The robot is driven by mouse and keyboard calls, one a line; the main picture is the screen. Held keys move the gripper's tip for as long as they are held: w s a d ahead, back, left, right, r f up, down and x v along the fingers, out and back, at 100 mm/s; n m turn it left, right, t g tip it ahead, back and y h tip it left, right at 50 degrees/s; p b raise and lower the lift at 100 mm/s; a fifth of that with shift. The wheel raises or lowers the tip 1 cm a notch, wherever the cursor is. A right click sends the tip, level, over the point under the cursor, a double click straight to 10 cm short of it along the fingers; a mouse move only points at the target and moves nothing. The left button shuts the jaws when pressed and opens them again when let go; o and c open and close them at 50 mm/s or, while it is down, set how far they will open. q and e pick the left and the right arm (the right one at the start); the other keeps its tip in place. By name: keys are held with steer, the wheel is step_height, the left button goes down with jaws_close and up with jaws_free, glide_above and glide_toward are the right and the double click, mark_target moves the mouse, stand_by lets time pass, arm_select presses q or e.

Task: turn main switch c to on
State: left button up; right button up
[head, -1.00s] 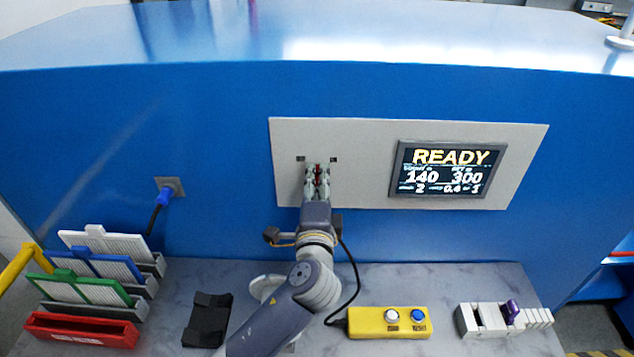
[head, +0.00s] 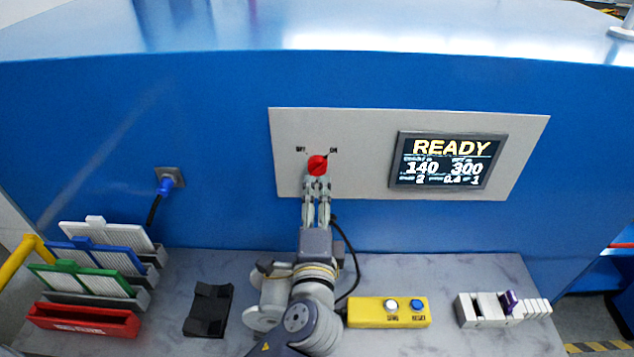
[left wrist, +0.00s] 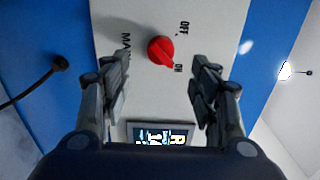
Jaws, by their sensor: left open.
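The main switch is a red knob (head: 317,165) on the grey panel (head: 360,120), with an OFF label at its upper left and an ON label at its upper right in the head view. In the left wrist view the red knob (left wrist: 160,50) has its pointed end toward the ON label (left wrist: 178,67). My left gripper (head: 317,186) is open and empty just in front of and below the knob. Its fingers are apart from the knob, with the knob showing between them in the wrist view. My right gripper is not in view.
A lit screen (head: 447,161) reading READY is right of the switch. On the table are a yellow button box (head: 362,312), a black holder (head: 208,310), a white block rack (head: 482,310) and a red tray (head: 84,320) with panels behind. A blue plug (head: 166,186) is in the wall.

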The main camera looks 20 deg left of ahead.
arm_select(q)
steer(key=v, duration=0.4)
stand_by(0.5)
